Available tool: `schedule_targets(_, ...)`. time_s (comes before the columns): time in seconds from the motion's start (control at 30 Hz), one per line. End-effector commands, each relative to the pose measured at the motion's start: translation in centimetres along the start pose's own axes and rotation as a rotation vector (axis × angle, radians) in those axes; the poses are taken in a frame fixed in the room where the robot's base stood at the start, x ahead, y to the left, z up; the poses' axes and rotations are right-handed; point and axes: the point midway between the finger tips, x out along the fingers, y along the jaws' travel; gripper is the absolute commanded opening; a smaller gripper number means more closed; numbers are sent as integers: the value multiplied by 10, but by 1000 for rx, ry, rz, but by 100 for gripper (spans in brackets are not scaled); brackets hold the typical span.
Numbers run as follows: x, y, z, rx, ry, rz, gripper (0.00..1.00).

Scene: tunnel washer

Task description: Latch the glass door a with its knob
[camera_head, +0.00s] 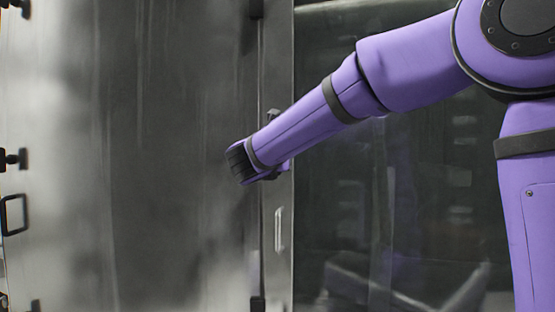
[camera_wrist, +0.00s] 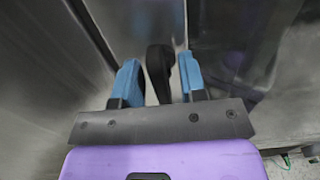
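The glass door (camera_head: 420,190) fills the right of the head view, dark and see-through, behind my arm. Its metal edge strip (camera_head: 281,60) meets the steel panel on the left; I cannot tell whether the door is fully flush. In the wrist view a black knob (camera_wrist: 159,78) stands upright between the two blue fingers of my gripper (camera_wrist: 160,66). The fingers lie on both sides of the knob, with a narrow gap showing at each side, so the gripper looks open around it. In the head view my wrist hides the fingers and most of the knob.
A pale upright bar handle (camera_head: 279,229) is on the edge strip below my wrist. The large steel panel (camera_head: 150,150) takes the left side, with dark fittings (camera_head: 14,159) and a black handle (camera_head: 13,214) at its far left. Pale floor (camera_wrist: 292,165) shows at the wrist view's lower right.

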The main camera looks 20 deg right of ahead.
Motion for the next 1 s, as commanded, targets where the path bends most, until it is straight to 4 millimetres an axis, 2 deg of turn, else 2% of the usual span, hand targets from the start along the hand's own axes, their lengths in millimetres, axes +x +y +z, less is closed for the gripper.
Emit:
schedule_targets(0.27, 1, 0, 0, 0, 0, 0, 38)
schedule_targets(0.43, 1, 0, 0, 0, 0, 0, 0)
schedule_targets(0.77, 1, 0, 0, 29, 0, -1, 0)
schedule_targets(1.0, 1, -2, 0, 153, 0, -1, 0)
